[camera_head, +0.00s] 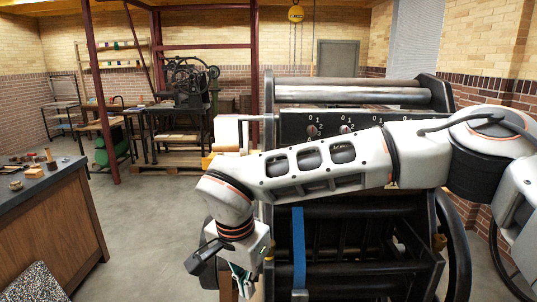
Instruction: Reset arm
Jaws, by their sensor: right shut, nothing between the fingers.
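My right arm comes in from the right and stretches across the front of a large dark press (360,245). Its forearm is roughly level and bends down at the wrist. My right gripper (243,282) hangs low at the press's left front corner, pointing down. Its fingers are small and partly cut by the lower edge, and they look shut with nothing held. I cannot tell whether it touches the press. My left gripper is not in view. The forearm hides the middle of the press.
A dark-topped wooden workbench (50,215) with small objects stands at the left. A blue strap (298,248) hangs on the press front. Another machine (188,85) stands on a table behind. The grey floor (150,230) between bench and press is clear.

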